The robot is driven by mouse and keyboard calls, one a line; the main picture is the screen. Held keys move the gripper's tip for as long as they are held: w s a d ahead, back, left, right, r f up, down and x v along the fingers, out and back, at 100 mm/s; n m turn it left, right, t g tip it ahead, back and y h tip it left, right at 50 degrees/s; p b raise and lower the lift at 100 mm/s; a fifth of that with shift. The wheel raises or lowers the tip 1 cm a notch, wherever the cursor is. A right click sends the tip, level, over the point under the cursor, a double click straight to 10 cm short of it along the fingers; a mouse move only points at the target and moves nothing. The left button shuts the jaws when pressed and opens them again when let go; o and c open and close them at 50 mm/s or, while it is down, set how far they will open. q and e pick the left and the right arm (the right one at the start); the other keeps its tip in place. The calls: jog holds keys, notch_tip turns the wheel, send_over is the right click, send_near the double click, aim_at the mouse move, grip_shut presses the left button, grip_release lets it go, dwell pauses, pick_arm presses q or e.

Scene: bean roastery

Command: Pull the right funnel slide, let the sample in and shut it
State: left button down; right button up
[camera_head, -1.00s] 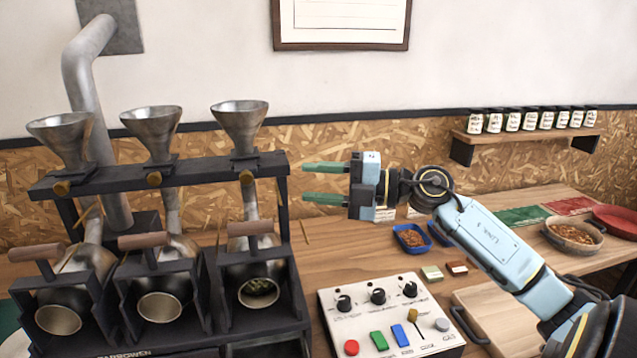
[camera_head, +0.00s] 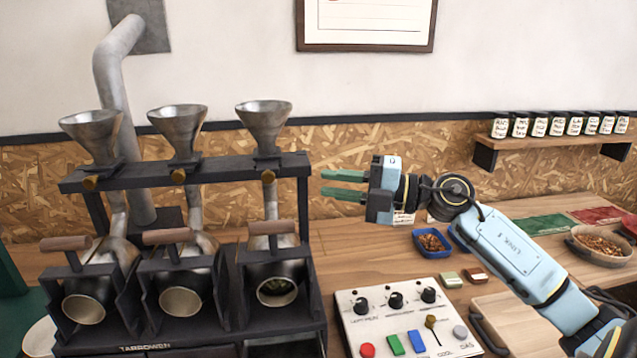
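The right funnel (camera_head: 264,118), a grey metal cone, stands on the dark rack above the right roaster. Its small brass slide knob (camera_head: 269,176) shows at the rack's front edge under the cone. The right roaster drum (camera_head: 277,291) has a round front opening with dark greenish contents. My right gripper (camera_head: 344,184) is to the right of the rack's end, at about knob height, green fingers pointing left. A narrow gap shows between its fingers, with nothing in it. It is apart from the funnel and knob. My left gripper is not in view.
The middle funnel (camera_head: 178,130) and left funnel (camera_head: 92,135) have like knobs and drums. A control panel (camera_head: 385,340) with dials and coloured switches sits below my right gripper. A blue tray (camera_head: 415,236) of beans lies behind it. Wall space behind the gripper is clear.

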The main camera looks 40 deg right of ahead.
jog(key=a+t+p, duration=0.1)
jog(key=w+a+r+n+t+h+p, duration=0.1)
jog(key=a+t, duration=0.1)
jog(key=w+a+r+n+t+p, duration=0.1)
jog(key=a+t, duration=0.1)
jog(key=shift+a+r+h+p, duration=0.1)
jog(key=shift+r+h+p, duration=0.05)
jog(key=shift+h+p, duration=0.25)
grip_shut()
jog(key=a+t+h+p, duration=0.1)
jog(key=h, duration=0.1)
jog(key=a+t+h+p, duration=0.1)
jog(key=h, duration=0.1)
jog(key=a+r+t+h+p, duration=0.1)
jog(key=h, duration=0.1)
jog(key=shift+s+a, duration=0.1)
jog(key=shift+s, duration=0.05)
jog(key=s+a+g+h+p, duration=0.2)
jog(key=s+a+h+p, duration=0.15)
jog(key=h, duration=0.45)
jog(key=n+g+h+p, duration=0.3)
jog(key=g, duration=0.1)
send_near(270, 178)
jog(key=p+x, duration=0.1)
jog(key=x, duration=0.6)
